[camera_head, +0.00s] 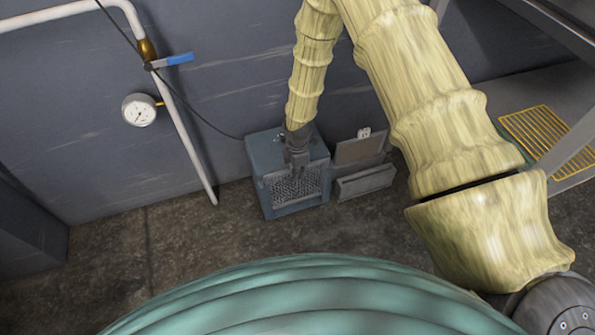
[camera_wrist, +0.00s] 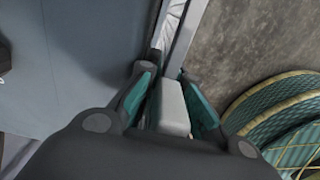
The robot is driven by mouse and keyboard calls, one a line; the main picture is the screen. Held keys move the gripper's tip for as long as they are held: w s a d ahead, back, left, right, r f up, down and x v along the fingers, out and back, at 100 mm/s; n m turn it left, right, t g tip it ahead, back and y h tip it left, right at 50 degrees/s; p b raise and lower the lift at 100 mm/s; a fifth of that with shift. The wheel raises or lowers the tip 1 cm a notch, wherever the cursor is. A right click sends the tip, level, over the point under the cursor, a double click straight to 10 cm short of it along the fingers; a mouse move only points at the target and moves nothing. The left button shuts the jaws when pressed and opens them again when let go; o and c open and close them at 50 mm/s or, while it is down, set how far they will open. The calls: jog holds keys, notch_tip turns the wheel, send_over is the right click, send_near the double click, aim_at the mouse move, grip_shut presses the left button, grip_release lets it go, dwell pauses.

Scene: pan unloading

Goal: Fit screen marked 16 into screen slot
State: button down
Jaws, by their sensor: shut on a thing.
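A blue-grey box (camera_head: 262,160) stands on the floor against the wall, with an opening in its front face. A mesh screen (camera_head: 297,188) shows in that opening; I cannot read any number on it, nor tell how fully it is seated. My gripper (camera_head: 298,165) reaches down from above at the box's front. In the wrist view my gripper (camera_wrist: 168,100) has its teal pads closed on a grey block (camera_wrist: 172,105), which appears to be the screen's handle. The box's flat surface (camera_wrist: 85,50) lies on the left there. The fingers and wrist hide part of the screen's top.
A grey holder with flat panels (camera_head: 362,165) stands close to the box's right side. A pipe (camera_head: 185,140) with a gauge (camera_head: 139,110) and a blue-handled valve (camera_head: 175,60) runs down the wall at left. Bare floor (camera_head: 170,235) lies in front and left.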

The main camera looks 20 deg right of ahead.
jog(key=shift+f, duration=0.4)
dwell(0.3)
jog(key=shift+w+r+p, duration=0.15)
jog(key=shift+r+p, duration=0.1)
jog(key=shift+p, duration=0.15)
dwell(0.9)
jog(key=shift+w+p, duration=0.25)
jog(key=shift+p, duration=0.15)
dwell(1.5)
jog(key=c, duration=1.6)
grip_release()
jog(key=shift+c, duration=0.2)
jog(key=shift+o, duration=0.4)
jog(key=shift+r, duration=0.35)
jog(key=shift+o, duration=0.3)
jog(key=r, duration=1.1)
jog(key=shift+s, duration=0.4)
